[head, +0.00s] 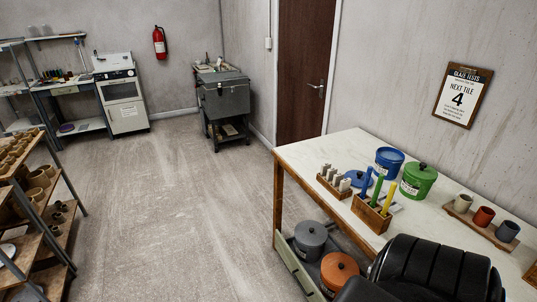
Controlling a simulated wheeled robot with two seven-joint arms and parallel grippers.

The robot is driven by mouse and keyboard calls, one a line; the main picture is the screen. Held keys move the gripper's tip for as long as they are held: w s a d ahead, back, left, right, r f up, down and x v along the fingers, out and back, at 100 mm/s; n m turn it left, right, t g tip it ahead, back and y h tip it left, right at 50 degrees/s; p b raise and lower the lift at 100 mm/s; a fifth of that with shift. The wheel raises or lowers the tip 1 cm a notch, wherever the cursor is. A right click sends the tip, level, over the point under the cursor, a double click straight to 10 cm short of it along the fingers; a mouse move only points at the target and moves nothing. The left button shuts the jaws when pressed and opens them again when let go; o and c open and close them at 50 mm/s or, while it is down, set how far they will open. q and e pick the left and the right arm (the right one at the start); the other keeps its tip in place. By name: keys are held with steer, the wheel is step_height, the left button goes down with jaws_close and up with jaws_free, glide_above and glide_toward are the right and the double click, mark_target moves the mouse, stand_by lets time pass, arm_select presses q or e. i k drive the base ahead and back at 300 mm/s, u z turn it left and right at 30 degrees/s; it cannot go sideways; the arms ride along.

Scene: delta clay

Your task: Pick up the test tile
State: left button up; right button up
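A wooden rack (326,186) on the white-topped table holds several small pale upright pieces (335,174) that look like test tiles. They stand in a row; any numbers on them are too small to read. A wall sign (463,97) reads "Glaze tests", "Next tile 4". Neither gripper is in view. A black ribbed part at the bottom right appears to be my own arm and hides part of the table's front.
On the table (310,150) stand a blue tub (389,162), a green lidded tub (419,180), a wooden box (371,214) with coloured handles, and a board (483,226) with three small cups. Lidded pots (311,236) sit below. Shelves (35,215) stand left; the middle floor is clear.

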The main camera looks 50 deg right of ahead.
mark_target(324, 168)
steer(key=u, duration=0.1)
steer(key=i, duration=0.95)
steer(key=z, duration=0.7)
steer(key=i, duration=0.75)
steer(key=z, duration=0.85)
